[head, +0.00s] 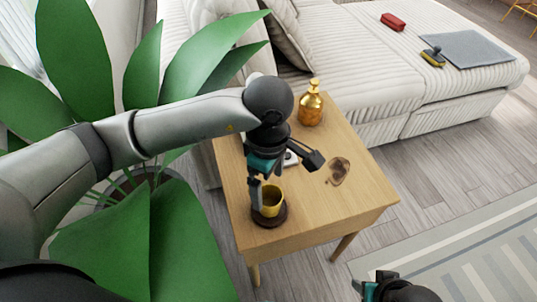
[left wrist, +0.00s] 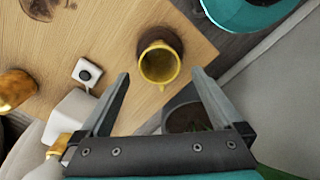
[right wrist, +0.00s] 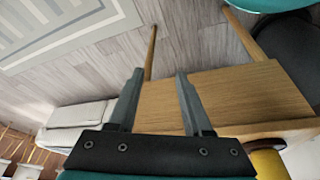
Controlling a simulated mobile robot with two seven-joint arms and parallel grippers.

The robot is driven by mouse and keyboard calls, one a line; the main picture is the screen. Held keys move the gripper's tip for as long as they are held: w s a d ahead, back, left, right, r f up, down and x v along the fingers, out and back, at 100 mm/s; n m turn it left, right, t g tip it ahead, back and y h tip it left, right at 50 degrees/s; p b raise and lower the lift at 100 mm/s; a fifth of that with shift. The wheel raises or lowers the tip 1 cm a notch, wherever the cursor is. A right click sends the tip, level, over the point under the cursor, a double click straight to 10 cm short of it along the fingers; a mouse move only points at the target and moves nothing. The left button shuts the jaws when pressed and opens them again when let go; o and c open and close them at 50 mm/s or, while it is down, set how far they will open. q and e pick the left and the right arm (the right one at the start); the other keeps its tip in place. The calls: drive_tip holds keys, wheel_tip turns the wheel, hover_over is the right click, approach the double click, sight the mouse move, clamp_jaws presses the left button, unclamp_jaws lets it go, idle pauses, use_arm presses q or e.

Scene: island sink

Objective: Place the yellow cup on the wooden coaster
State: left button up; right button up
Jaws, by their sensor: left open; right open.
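The yellow cup (head: 269,203) stands on the dark brown round wooden coaster (head: 268,221) near the front left corner of the wooden side table (head: 330,212). In the left wrist view the cup (left wrist: 160,66) is upright, with the coaster's rim (left wrist: 155,36) showing behind it. My left gripper (head: 263,190) is open at the cup. In the left wrist view its fingers lie either side of the cup's near part, with gaps; I cannot tell whether they touch it. My right gripper (right wrist: 159,76) is open and empty, low in front of the table.
A gold bottle (head: 311,107), a small white device with a black knob (left wrist: 87,73) and brown glasses (head: 338,171) are on the table. A large leafy plant (head: 110,230) crowds the left. A white sofa (head: 365,70) stands behind.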

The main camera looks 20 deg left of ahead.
use_arm(q)
wheel_tip(320, 180, up, 8)
drive_tip(key=p, duration=0.2)
drive_tip(key=shift+f, duration=0.25)
use_arm(e)
wheel_tip(320, 180, down, 6)
drive_tip(key=s+g, duration=0.1)
drive_tip(key=s, duration=0.1)
drive_tip(key=shift+d, duration=0.15)
idle(1.4)
